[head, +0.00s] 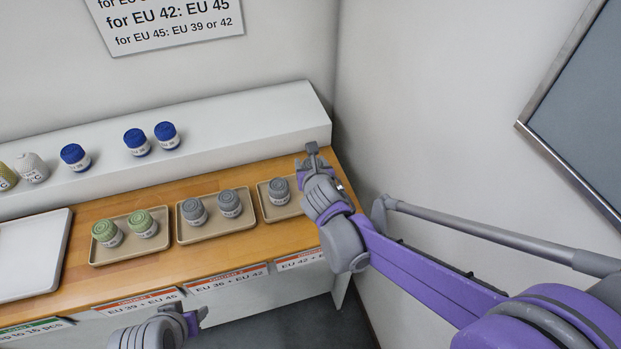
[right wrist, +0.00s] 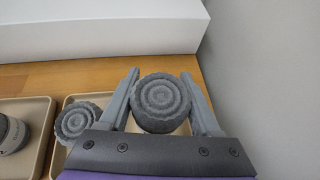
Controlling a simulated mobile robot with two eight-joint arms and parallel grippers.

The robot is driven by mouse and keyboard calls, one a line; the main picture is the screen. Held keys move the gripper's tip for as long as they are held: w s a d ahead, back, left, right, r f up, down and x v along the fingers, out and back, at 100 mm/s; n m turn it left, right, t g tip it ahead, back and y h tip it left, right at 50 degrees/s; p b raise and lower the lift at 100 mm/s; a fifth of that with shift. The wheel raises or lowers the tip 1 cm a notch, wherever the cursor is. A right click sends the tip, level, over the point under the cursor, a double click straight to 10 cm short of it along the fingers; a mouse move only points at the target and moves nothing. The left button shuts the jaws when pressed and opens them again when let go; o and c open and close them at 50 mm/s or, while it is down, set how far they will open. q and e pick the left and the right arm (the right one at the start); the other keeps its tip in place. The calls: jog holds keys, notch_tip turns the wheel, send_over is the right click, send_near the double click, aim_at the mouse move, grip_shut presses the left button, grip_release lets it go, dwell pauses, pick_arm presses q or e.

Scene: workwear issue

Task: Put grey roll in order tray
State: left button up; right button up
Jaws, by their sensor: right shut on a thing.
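My right gripper (head: 315,160) is over the right end of the counter, at the right side of the rightmost order tray (head: 268,213). In the right wrist view its two fingers (right wrist: 163,98) are shut on a grey roll (right wrist: 160,101), seen from its ridged top. The head view hides this roll behind my gripper. Another grey roll (head: 279,190) stands in the left part of that tray; it also shows in the wrist view (right wrist: 76,123). I cannot tell how high the held roll is. My left gripper (head: 193,319) is low at the front, its jaws unclear.
The middle tray (head: 216,232) holds two grey rolls, the tray left of it (head: 128,252) two green ones. A white tray (head: 32,258) lies at far left. Blue rolls (head: 136,142) stand on the raised white shelf (head: 240,125) behind. A wall (head: 420,110) closes the right side.

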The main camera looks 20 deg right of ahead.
jog(key=shift+s+f+b, duration=0.1)
jog(key=shift+f+b, duration=0.2)
jog(key=shift+f, duration=1.9)
jog(key=shift+f, duration=0.2)
jog(key=o, duration=1.4)
jog(key=shift+r, duration=0.1)
jog(key=shift+c, duration=0.2)
